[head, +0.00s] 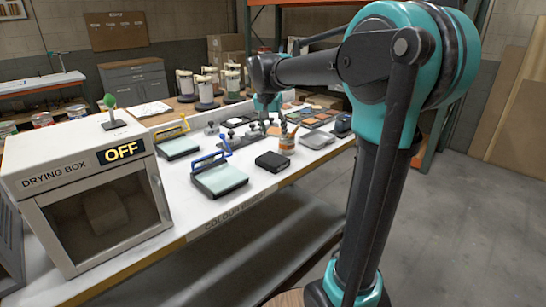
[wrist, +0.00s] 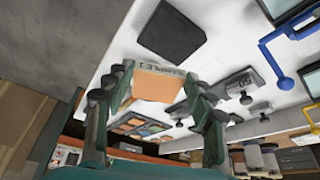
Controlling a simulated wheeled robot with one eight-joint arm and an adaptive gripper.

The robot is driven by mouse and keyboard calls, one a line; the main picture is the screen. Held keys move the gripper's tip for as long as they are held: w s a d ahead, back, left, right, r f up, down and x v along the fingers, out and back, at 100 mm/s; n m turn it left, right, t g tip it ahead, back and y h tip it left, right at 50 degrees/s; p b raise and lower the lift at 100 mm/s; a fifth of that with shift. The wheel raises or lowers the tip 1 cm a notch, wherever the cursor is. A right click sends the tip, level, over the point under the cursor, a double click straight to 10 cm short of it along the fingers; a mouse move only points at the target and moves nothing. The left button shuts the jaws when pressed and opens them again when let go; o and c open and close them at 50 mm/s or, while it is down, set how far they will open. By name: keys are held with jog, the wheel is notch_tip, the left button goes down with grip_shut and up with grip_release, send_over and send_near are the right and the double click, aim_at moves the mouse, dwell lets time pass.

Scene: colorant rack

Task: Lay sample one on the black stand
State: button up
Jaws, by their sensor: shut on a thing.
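In the wrist view my gripper (wrist: 158,86) is shut on sample one (wrist: 158,83), an orange tile with a pale label strip reading like "SAMPLE 1". The tile sits between the two green fingers. The black stand (wrist: 171,30), a flat dark block, is beyond the tile towards the top of the wrist view, apart from it, with its top bare. In the head view the black stand (head: 272,161) lies near the front edge of the white table.
A blue-handled press (head: 220,178) stands left of the stand, with a yellow-handled one (head: 177,146) behind. The drying box (head: 85,190) reads OFF. Colour tiles (head: 318,116) lie farther back.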

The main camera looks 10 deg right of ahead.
aim_at(275, 162)
notch_tip(275, 162, down, 10)
jog(key=shift+f, duration=0.25)
dwell(0.4)
jog(key=o, duration=1)
jog(key=shift+f, duration=0.1)
jog(key=shift+o, duration=0.2)
jog(key=v, duration=1.2)
jog(key=s+d+f+n+y, duration=0.1)
jog(key=s+d+f, duration=0.3)
jog(key=s+f, duration=0.8)
jog(key=s+d+f+n+y, duration=0.1)
jog(key=s+d+f+n, duration=0.3)
jog(key=s+f, duration=0.8)
jog(key=shift+s+f+n, duration=0.15)
jog(key=shift+f+n, duration=0.15)
jog(key=shift+f, duration=0.2)
